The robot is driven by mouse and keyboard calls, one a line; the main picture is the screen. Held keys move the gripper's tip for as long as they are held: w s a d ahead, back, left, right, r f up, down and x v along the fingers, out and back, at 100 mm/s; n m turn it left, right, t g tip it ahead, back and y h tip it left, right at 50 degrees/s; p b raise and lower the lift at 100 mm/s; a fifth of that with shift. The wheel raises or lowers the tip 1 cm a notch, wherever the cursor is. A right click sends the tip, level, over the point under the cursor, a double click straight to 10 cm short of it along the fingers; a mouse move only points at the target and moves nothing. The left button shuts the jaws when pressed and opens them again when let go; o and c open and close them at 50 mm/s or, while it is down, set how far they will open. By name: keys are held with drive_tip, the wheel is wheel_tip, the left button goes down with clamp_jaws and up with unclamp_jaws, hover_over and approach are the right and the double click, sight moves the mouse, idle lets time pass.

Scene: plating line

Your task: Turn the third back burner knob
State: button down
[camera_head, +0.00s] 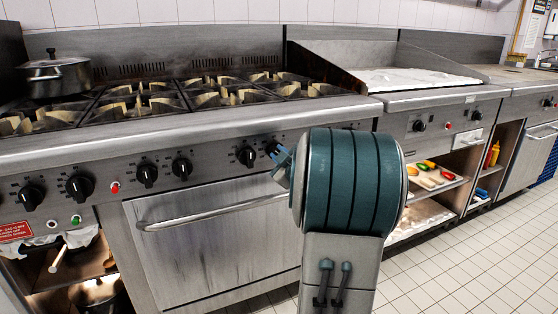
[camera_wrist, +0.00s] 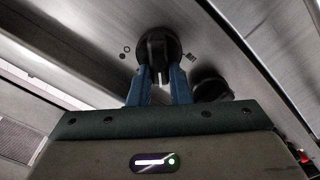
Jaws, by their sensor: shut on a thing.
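My gripper (camera_head: 279,158) reaches the stove's front panel with its blue fingers closed around a black knob (camera_head: 272,147). In the wrist view, the fingers (camera_wrist: 158,76) pinch the lower part of this round knob (camera_wrist: 158,43) from both sides, with a pale mark between them. Small printed symbols flank the knob. Other black knobs stand along the panel to the left, the nearest one (camera_head: 246,156) just beside the held knob. In the wrist view, another dark knob (camera_wrist: 208,88) is partly hidden behind my gripper. My arm covers part of the panel to the right.
An oven door with a long handle (camera_head: 215,211) lies below the knobs. A lidded pot (camera_head: 55,77) stands on the back left burner. A griddle (camera_head: 418,80) adjoins the stove on the right, above open shelves with food. Tiled floor (camera_head: 475,260) is clear at right.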

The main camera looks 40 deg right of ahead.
idle(0.5)
drive_tip(key=c, duration=1.3)
unclamp_jaws()
drive_tip(key=shift+c, duration=0.2)
drive_tip(key=p+v, duration=0.3)
drive_tip(key=v, duration=1)
drive_tip(key=shift+s, duration=0.4)
